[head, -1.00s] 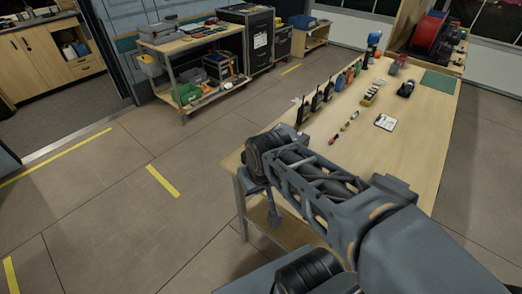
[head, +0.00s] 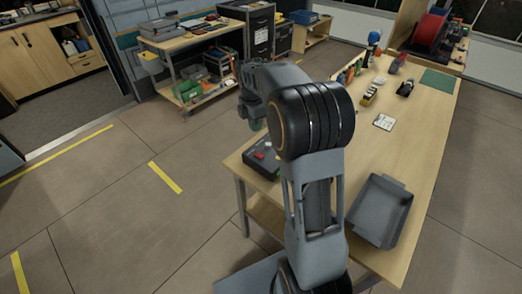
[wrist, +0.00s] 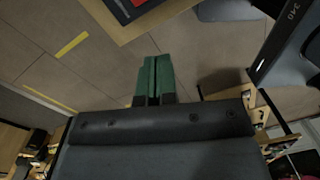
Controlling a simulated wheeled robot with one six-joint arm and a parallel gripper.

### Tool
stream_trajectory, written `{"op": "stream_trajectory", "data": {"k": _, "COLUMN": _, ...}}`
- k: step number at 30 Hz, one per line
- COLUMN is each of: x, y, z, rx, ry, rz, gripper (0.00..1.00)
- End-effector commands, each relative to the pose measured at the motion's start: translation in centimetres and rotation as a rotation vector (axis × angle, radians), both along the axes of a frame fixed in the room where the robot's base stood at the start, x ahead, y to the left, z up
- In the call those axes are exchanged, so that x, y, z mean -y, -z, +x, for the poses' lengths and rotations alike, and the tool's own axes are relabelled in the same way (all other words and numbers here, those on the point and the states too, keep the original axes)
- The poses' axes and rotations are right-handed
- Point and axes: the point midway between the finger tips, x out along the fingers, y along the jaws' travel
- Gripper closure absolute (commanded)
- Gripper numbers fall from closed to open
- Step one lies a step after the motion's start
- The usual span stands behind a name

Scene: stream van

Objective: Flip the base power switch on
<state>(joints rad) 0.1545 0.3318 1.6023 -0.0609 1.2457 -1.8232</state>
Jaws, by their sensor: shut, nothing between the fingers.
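A dark box (head: 258,160) with a red part on top sits at the table's near left corner in the head view. It appears to be the base, but I cannot make out its power switch or the switch's position. A corner of a dark, red-edged thing (wrist: 128,8), probably the same box, shows at the top of the wrist view. My gripper (wrist: 155,60) has green fingers, closed together with nothing between them, apart from the box in that view. In the head view my arm rises in front of the table, and its wrist hides part of the area behind the box.
The wooden table (head: 425,130) carries a grey tray (head: 380,212) at the near right, a white card (head: 384,122), and small tools. A red reel (head: 430,30) stands at the far end. Open floor with yellow tape (head: 165,177) lies left.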

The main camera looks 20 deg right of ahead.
Motion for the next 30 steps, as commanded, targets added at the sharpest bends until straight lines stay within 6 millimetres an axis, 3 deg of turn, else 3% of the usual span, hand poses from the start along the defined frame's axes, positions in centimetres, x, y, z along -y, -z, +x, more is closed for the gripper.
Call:
{"op": "stream_trajectory", "data": {"k": 3, "x": 1.1, "y": 0.9, "z": 1.6, "rx": -0.041, "ry": -0.14, "rz": 0.009, "gripper": 1.0}}
{"op": "stream_trajectory", "data": {"k": 9, "x": 1.9, "y": 1.7, "z": 2.8, "rx": -0.075, "ry": -0.278, "rz": 0.022, "gripper": 1.0}}
{"op": "stream_trajectory", "data": {"k": 23, "x": 2.1, "y": 2.0, "z": 3.0, "rx": -0.081, "ry": -0.308, "rz": 0.025, "gripper": 1.0}}
{"op": "stream_trajectory", "data": {"k": 30, "x": 2.2, "y": 4.0, "z": 2.7, "rx": -0.084, "ry": -0.307, "rz": 0.026, "gripper": 1.0}}
